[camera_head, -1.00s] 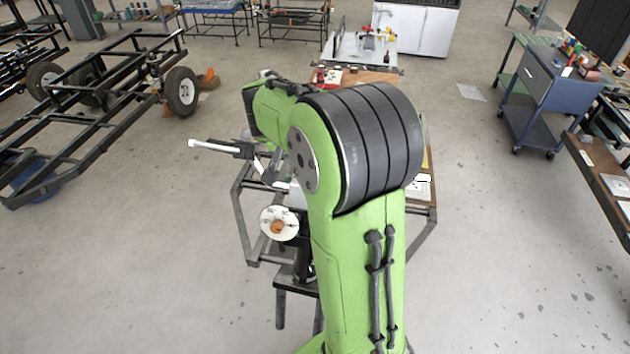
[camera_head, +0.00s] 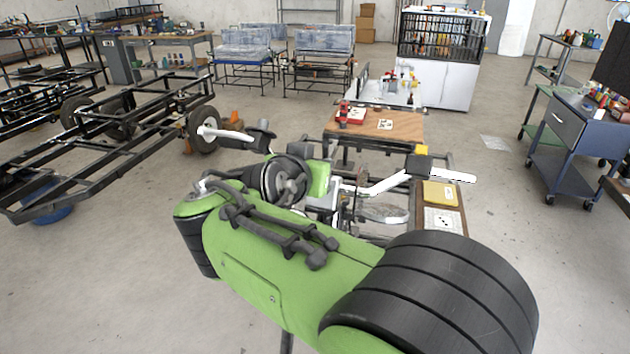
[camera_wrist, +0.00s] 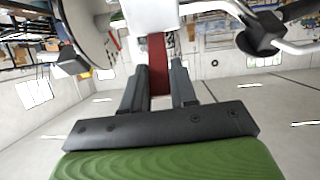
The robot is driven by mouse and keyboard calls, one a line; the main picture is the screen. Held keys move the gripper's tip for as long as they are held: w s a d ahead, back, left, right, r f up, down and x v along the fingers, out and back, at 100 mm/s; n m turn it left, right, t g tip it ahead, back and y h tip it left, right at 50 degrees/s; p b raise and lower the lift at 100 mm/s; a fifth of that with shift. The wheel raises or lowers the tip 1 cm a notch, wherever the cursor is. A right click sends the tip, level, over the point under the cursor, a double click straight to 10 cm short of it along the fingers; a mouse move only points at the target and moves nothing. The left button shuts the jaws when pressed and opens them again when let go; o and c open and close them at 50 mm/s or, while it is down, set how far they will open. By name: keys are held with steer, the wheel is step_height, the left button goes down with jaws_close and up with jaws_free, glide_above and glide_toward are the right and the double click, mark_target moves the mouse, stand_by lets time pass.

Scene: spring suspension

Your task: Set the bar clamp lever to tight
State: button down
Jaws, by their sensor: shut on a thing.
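A red lever-like bar (camera_wrist: 157,62) stands between the two dark fingers of my gripper (camera_wrist: 160,76) in the wrist view. The fingers are closed on its two sides. In the head view a handlebar-like frame has a left white bar (camera_head: 225,134) and a right white bar (camera_head: 385,183) with dark joints. My green arm hides much of its middle, and I cannot make out the fingers or red bar there.
Metal tubes and a dark round part (camera_wrist: 259,40) are close on the right in the wrist view. In the head view, a wooden bench (camera_head: 375,125) stands behind the frame, a wheeled black chassis (camera_head: 120,135) at left, and a blue cart (camera_head: 570,130) at right. Open floor lies between.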

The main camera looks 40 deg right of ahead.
steer(key=shift+f+h+b, duration=0.1)
steer(key=shift+h+b, duration=0.2)
steer(key=shift+b, duration=0.05)
steer(key=c, duration=1)
jaws_free()
steer(key=shift+a, duration=0.1)
steer(key=shift+o, duration=0.2)
steer(key=p+v, duration=0.7)
steer(key=v, duration=0.8)
steer(key=shift+s+a, duration=0.2)
steer(key=shift+s, duration=0.25)
